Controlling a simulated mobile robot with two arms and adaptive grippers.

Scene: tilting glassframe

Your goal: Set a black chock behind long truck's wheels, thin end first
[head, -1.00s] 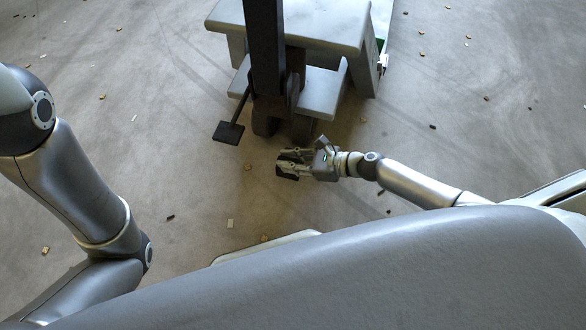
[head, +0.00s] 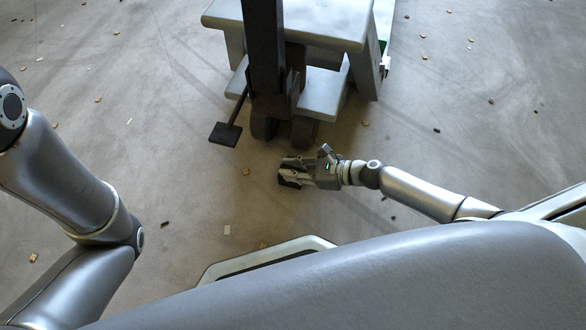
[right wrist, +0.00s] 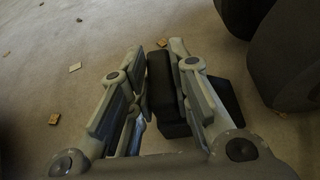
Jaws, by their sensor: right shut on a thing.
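My right gripper (head: 293,172) is shut on a black chock (head: 289,180), low near the floor and apart from the wheels. In the right wrist view the chock (right wrist: 164,92) sits between the fingers (right wrist: 155,100) and also shows past the right-hand finger. Which end is thin is hard to tell. Two dark wheels, a left one (head: 264,126) and a right one (head: 304,132), stand under the truck's dark upright (head: 265,50). They loom at the upper right in the right wrist view (right wrist: 292,60). My left gripper is out of view; only its arm shows.
A grey step-like bench (head: 300,22) with a lower step (head: 325,95) stands around the upright. A dark pedal (head: 225,134) sticks out left of the wheels. Small wooden chips lie scattered on the floor. Floor between gripper and wheels looks clear.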

